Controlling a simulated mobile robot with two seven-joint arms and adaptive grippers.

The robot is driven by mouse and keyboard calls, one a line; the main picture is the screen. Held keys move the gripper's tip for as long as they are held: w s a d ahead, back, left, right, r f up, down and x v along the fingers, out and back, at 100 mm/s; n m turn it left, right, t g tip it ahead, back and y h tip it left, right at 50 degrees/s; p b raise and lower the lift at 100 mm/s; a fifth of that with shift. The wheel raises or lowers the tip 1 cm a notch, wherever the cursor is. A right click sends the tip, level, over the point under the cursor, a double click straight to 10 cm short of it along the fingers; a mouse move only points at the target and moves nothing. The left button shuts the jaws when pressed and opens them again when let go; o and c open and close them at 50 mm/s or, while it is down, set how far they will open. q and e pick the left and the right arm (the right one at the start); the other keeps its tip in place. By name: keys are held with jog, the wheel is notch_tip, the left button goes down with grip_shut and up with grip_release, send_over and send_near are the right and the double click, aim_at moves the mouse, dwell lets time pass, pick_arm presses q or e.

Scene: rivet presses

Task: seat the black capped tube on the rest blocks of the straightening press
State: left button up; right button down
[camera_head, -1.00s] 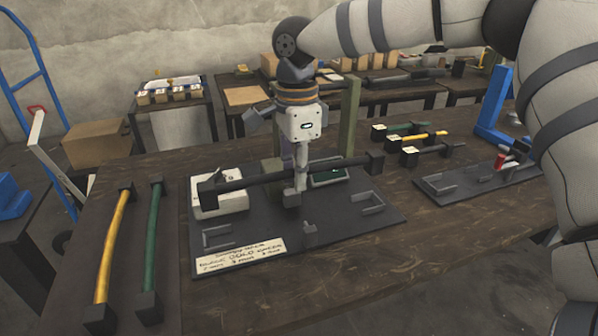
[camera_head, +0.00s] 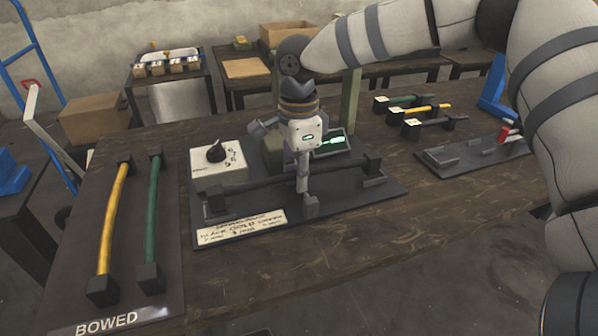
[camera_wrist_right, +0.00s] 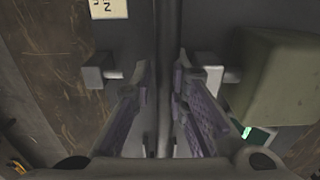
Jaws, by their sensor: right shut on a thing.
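The black capped tube (camera_head: 252,188) lies low over the straightening press's dark base plate (camera_head: 345,201), level, its capped ends near the low end brackets. Whether it touches the brackets is hidden. My right gripper (camera_head: 303,188) points down, shut on the tube's middle. In the right wrist view my right gripper (camera_wrist_right: 161,95) has a finger on each side of the tube (camera_wrist_right: 165,40). Small grey blocks, one to the left (camera_wrist_right: 98,72) and one to the right (camera_wrist_right: 208,73), stand beside the tube there. My left gripper is not in view.
A dial box (camera_head: 217,163) and a display (camera_head: 330,141) with green lit marks stand behind the tube. A board (camera_head: 127,235) marked BOWED holds yellow and green tubes at the left. More tubes (camera_head: 418,112) lie on the right. The table front is clear.

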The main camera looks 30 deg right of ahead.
jog(key=shift+f, duration=0.7)
jog(key=c, duration=1.5)
grip_release()
notch_tip(320, 180, up, 12)
jog(key=shift+s+r, duration=0.1)
